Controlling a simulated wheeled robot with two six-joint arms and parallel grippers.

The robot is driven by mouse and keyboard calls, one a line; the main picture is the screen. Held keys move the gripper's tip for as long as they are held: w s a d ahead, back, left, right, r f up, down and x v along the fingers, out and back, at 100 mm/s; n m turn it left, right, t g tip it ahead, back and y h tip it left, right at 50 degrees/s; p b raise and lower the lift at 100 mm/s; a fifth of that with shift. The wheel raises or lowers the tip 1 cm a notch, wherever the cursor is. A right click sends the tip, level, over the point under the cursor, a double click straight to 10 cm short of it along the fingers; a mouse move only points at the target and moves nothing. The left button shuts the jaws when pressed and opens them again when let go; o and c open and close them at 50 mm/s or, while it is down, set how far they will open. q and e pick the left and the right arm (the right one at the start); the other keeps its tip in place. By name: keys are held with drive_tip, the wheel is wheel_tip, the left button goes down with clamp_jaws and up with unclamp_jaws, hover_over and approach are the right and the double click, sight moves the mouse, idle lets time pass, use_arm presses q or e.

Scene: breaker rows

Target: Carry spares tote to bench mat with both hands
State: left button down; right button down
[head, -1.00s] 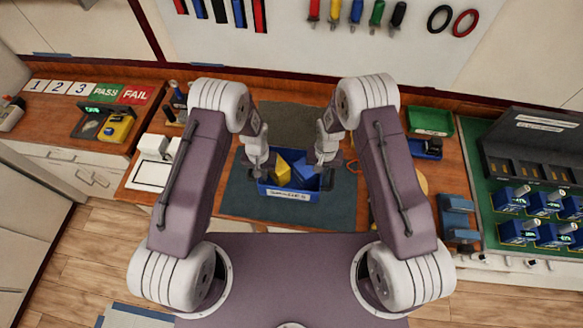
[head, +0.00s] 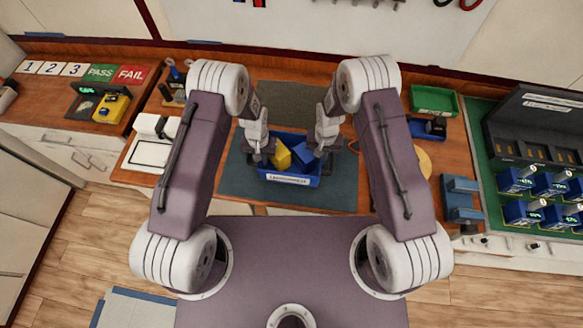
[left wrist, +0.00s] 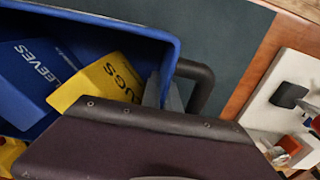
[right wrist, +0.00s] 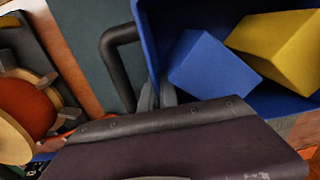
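The spares tote (head: 289,179) is a blue open box with a white front label. It sits upright over the bench mat (head: 342,195); I cannot tell whether it touches it. A yellow block (head: 281,154) and a blue block (head: 303,153) lie inside. My left gripper (head: 263,155) is at the tote's left end, beside a dark loop handle (left wrist: 205,85). My right gripper (head: 324,150) is at the right end, beside the other handle (right wrist: 119,52). In both wrist views grey fingertips show between handle and tote wall. My gripper bodies hide the rest, so their grip is unclear.
A green tray (head: 433,100) and a blue holder (head: 461,199) stand to the right, near a panel with several blue breakers (head: 520,180). A white device (head: 150,127) stands to the left. The mat's front strip is bare.

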use_arm(q)
drive_tip(key=shift+f+b, duration=0.35)
drive_tip(key=shift+f, duration=0.3)
use_arm(e)
drive_tip(key=shift+f, duration=0.65)
use_arm(q)
drive_tip(key=c, duration=2)
unclamp_jaws()
drive_tip(key=shift+f, duration=0.1)
use_arm(e)
drive_tip(key=c, duration=2)
unclamp_jaws()
use_arm(q)
drive_tip(key=o, duration=0.4)
drive_tip(key=shift+w, duration=0.1)
use_arm(e)
drive_tip(key=o, duration=0.4)
drive_tip(key=shift+w, duration=0.1)
use_arm(q)
drive_tip(key=shift+r, duration=4.1)
use_arm(e)
wheel_tip(320, 180, up, 12)
drive_tip(key=shift+r, duration=0.1)
